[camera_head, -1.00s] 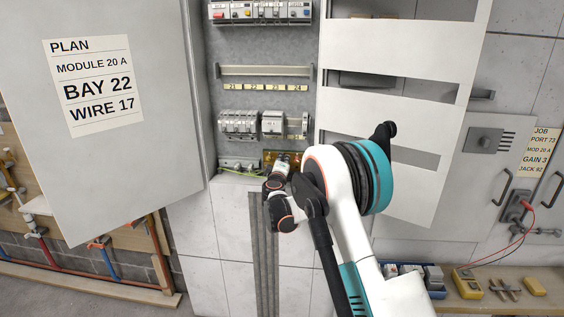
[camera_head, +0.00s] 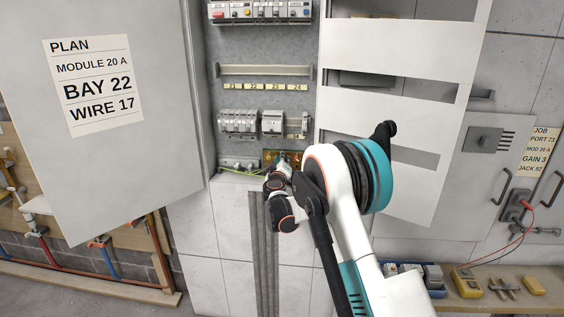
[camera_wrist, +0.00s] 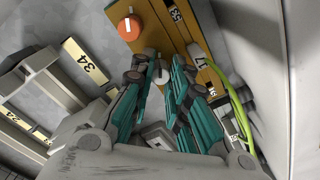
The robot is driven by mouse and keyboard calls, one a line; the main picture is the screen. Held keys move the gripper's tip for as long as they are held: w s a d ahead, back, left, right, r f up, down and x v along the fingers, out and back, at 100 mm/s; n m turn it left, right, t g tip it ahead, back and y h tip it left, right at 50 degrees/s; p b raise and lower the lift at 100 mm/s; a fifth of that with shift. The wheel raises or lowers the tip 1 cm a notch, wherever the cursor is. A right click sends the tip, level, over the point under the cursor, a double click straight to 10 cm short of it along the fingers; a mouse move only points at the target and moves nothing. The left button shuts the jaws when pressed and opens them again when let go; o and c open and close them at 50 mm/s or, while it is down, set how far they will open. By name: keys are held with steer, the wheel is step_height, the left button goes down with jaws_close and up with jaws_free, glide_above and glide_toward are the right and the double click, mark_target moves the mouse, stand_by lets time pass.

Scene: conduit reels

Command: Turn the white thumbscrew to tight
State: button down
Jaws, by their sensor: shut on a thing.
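The white thumbscrew (camera_wrist: 161,76) shows in the wrist view as a small pale round knob on an orange-brown board (camera_wrist: 172,34). My gripper (camera_wrist: 159,68) has its teal fingers closed on either side of it, and they partly cover it. In the head view my gripper (camera_head: 284,165) is at the bottom right of the open cabinet, in front of the board (camera_head: 268,156). The thumbscrew cannot be made out there.
An orange knob (camera_wrist: 129,28) with a white line is on the same board, beyond my fingertips. A green-yellow wire (camera_wrist: 232,97) runs along the board's right side. A cabinet wall (camera_wrist: 285,70) stands close on the right. Rail modules (camera_head: 239,123) sit above left of my gripper.

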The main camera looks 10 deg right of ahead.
steer(key=shift+s+f, duration=0.1)
steer(key=c, duration=1.5)
jaws_free()
steer(key=shift+v, duration=3.95)
